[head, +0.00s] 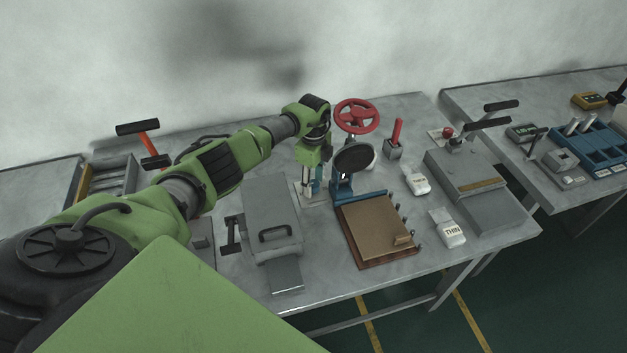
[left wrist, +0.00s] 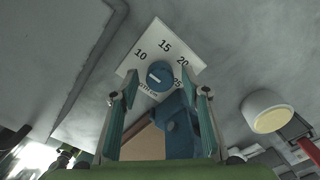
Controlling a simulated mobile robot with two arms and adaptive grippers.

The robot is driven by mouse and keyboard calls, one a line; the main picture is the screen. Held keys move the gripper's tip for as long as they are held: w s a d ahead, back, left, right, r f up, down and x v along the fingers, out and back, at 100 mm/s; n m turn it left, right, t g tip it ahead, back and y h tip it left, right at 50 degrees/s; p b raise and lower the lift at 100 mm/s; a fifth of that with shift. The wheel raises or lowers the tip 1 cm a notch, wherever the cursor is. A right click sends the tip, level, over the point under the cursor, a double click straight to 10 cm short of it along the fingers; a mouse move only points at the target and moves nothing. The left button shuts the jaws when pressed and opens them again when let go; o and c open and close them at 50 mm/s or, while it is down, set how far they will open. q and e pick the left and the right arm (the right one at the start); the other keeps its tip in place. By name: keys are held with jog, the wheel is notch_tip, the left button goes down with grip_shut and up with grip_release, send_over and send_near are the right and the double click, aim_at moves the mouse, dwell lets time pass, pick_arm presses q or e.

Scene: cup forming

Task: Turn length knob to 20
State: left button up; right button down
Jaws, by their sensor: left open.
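The length knob (left wrist: 158,76) is a round blue dial with a short white mark, on a white plate (left wrist: 186,48) printed 10, 15, 20 and 25. The mark lies on the dial's left part, on the side of the 10; its exact reading is too small to tell. My left gripper (left wrist: 161,92) is open, with one finger on each side of the knob's near side, apart from it. In the head view my left gripper (head: 312,188) points down over the plate beside the blue press, and the knob is hidden there. My right gripper is not in view.
A blue press with a red handwheel (head: 357,115) stands right beside my left gripper. A grey box with a handle (head: 272,215) lies to the left, a brown board (head: 375,232) in front. White bags (head: 450,234) and a grey machine (head: 468,188) stand to the right.

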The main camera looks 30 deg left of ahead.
pick_arm(q)
jog(key=shift+c, duration=0.4)
jog(key=c, duration=1)
jog(key=shift+c, duration=0.2)
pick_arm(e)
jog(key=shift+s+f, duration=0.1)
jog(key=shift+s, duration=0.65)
